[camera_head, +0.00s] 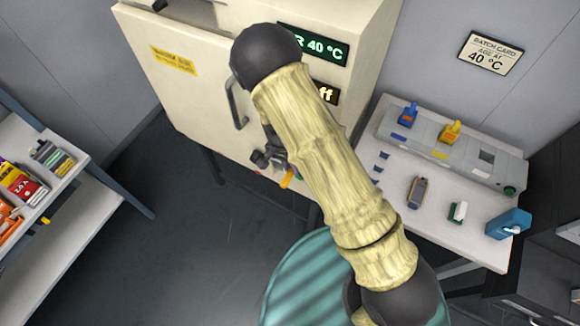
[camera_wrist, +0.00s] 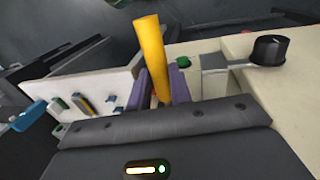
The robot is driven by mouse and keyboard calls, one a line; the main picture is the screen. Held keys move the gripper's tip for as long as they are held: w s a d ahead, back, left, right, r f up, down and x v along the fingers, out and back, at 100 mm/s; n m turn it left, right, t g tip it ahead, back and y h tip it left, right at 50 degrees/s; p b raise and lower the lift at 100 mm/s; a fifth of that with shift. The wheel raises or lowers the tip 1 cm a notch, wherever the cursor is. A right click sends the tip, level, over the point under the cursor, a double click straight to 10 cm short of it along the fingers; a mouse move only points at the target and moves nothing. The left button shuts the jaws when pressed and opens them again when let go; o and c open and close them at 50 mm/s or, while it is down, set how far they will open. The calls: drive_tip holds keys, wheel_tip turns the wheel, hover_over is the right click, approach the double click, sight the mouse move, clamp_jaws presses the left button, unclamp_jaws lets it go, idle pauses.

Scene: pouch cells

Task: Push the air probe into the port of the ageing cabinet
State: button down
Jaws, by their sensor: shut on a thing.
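The ageing cabinet (camera_head: 190,90) is a cream box with a door, a handle and a green "40 °C" display (camera_head: 325,47). My gripper (camera_wrist: 161,88) has purple fingers shut on the air probe (camera_wrist: 151,45), a yellow-orange rod that sticks out beyond the fingertips. In the head view the probe (camera_head: 287,180) shows as a small orange tip in front of the cabinet's lower front, with my gripper largely hidden behind my arm. In the wrist view the cabinet's cream surface (camera_wrist: 275,105) lies close on the right. I cannot make out the port.
In the wrist view a black knob (camera_wrist: 270,49) and a green button (camera_wrist: 183,62) are near the probe. A side table (camera_head: 400,215) at right holds a grey rack (camera_head: 400,127), a blue box (camera_head: 508,224) and small items. Shelves (camera_head: 75,215) stand at left. Floor between is clear.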

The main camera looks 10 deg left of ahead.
drive_tip(key=shift+w+d, duration=0.25)
drive_tip(key=shift+w, duration=0.25)
drive_tip(key=shift+w+d, duration=0.2)
drive_tip(key=shift+w, duration=0.25)
drive_tip(key=c, duration=1.2)
unclamp_jaws()
